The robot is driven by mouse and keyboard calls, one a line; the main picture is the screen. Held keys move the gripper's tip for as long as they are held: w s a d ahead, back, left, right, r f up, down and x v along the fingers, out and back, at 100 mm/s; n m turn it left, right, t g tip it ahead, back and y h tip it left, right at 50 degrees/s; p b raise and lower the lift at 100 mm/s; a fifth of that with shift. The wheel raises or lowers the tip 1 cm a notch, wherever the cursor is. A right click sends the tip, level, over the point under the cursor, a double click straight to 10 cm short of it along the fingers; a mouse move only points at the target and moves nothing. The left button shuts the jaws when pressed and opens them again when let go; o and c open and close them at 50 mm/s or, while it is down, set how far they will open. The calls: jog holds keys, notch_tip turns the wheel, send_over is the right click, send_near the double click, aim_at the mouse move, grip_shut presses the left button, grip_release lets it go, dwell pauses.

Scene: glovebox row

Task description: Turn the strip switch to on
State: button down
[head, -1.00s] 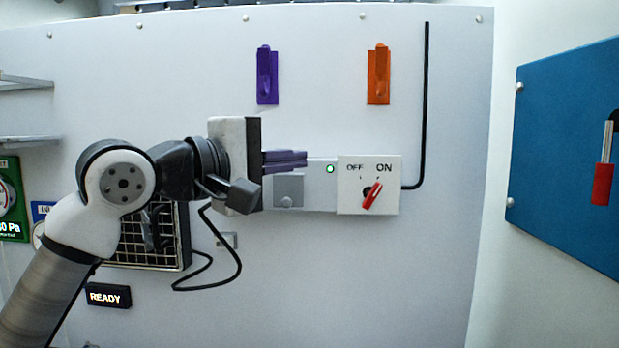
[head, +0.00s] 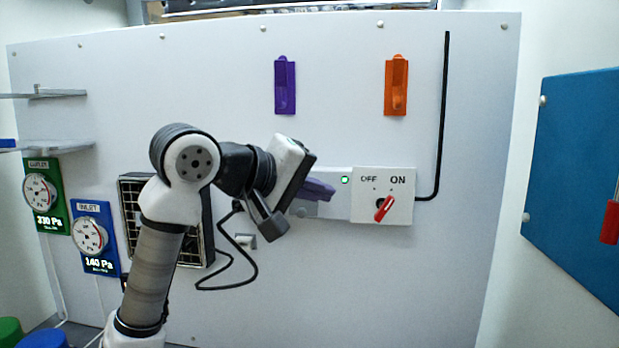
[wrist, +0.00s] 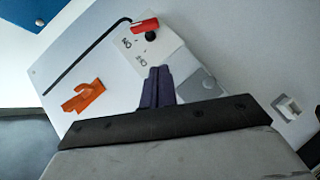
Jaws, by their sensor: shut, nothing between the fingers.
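The strip switch is a red knob (head: 384,208) on a white box (head: 365,215) marked OFF and ON. The knob leans, its upper end towards the ON mark. It also shows in the wrist view as a red bar (wrist: 145,26) beside a black hub. A small green light (head: 345,180) is lit on the strip left of the box. My gripper (head: 333,191) has purple fingers, shut and empty, left of the box. In the wrist view the fingers (wrist: 157,70) lie together, in front of the panel and apart from the knob.
A purple latch (head: 285,88) and an orange latch (head: 396,85) are higher on the white panel. A black conduit (head: 441,120) runs up right of the box. A blue panel (head: 580,180) stands at right. Two gauges (head: 41,195) (head: 90,237) are at left.

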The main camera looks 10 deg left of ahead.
aim_at(375, 220)
jog(key=p+x, duration=0.2)
jog(key=x, duration=0.3)
jog(key=shift+d, duration=0.4)
jog(key=shift+d+f+p, duration=0.45)
jog(key=shift+d+f, duration=0.1)
jog(key=shift+d, duration=0.35)
jog(key=shift+d+f, duration=0.4)
jog(key=shift+d, duration=0.1)
jog(key=shift+f, duration=0.15)
jog(key=h+b, duration=0.1)
jog(key=b, duration=0.1)
jog(key=f+n+b, duration=0.1)
jog(key=b, duration=0.1)
jog(key=shift+d+f+t+h, duration=0.15)
jog(key=shift+d+t+h, duration=0.1)
jog(key=shift+t+h, duration=0.15)
jog(key=shift+n+b, duration=0.3)
jog(key=shift+b, duration=0.65)
jog(key=b, duration=0.2)
jog(key=n+h+b, duration=0.1)
jog(key=b, duration=0.1)
jog(key=shift+d+f+t, duration=0.25)
jog(key=shift+f+t, duration=0.05)
jog(key=shift+s+d+b, duration=0.1)
jog(key=shift+d+b, duration=0.05)
jog(key=shift+b, duration=0.15)
